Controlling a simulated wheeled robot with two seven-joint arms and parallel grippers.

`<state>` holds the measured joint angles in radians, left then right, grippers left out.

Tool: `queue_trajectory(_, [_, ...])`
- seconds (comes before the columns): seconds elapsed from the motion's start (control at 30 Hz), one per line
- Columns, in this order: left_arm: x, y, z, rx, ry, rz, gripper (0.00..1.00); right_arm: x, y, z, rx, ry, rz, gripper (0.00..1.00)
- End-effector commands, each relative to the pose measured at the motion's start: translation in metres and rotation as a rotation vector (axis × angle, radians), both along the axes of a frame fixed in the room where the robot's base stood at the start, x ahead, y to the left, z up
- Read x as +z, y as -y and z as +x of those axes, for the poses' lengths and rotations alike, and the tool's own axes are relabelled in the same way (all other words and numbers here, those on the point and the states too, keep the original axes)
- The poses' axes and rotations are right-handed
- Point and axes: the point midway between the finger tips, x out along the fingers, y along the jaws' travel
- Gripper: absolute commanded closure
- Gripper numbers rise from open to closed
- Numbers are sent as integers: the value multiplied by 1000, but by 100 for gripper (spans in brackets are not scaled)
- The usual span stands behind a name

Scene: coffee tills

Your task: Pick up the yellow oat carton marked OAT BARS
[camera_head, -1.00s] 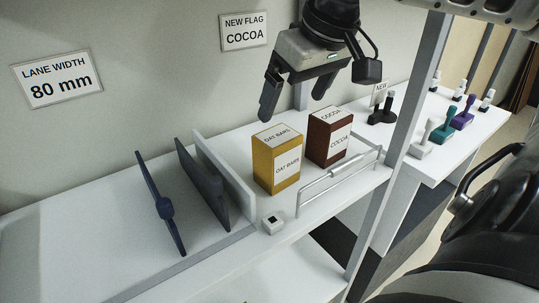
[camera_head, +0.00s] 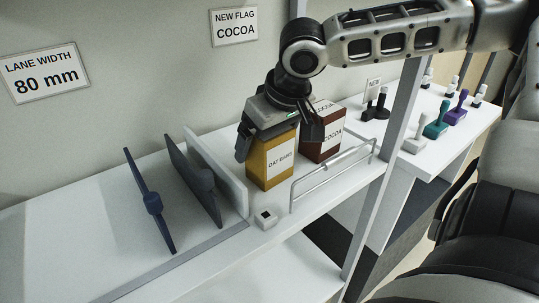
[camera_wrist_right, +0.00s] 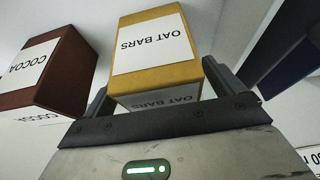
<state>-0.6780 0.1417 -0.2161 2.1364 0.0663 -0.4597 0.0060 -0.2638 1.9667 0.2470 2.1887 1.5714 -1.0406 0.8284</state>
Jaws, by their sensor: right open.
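The yellow carton marked OAT BARS (camera_head: 270,163) stands upright on the white shelf, its top hidden in the head view by my right gripper (camera_head: 277,142). In the right wrist view the carton (camera_wrist_right: 155,62) sits between the two open fingers of the gripper (camera_wrist_right: 157,92). One finger hangs at the carton's left, the other at its right, between it and the brown cocoa carton. I cannot tell whether either finger touches it. My left gripper is not in view.
The brown COCOA carton (camera_head: 318,138) stands close at the right. A wire rail (camera_head: 333,178) runs along the shelf front, with a small white block (camera_head: 265,219) near its left end. A white divider (camera_head: 218,170) and dark paddles (camera_head: 196,180) stand at the left. Stamps (camera_head: 436,122) stand farther right.

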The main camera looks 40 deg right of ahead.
Motion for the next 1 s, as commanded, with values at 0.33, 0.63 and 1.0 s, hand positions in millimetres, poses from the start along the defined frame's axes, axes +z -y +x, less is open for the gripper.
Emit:
queue_trajectory(0.33, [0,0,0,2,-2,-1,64,1,0,0,0,1,0,48])
queue_trajectory(0.63, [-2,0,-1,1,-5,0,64,1,0,0,0,2,0,57])
queue_trajectory(1.0, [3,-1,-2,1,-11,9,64,36,0,2,-3,6,0,57])
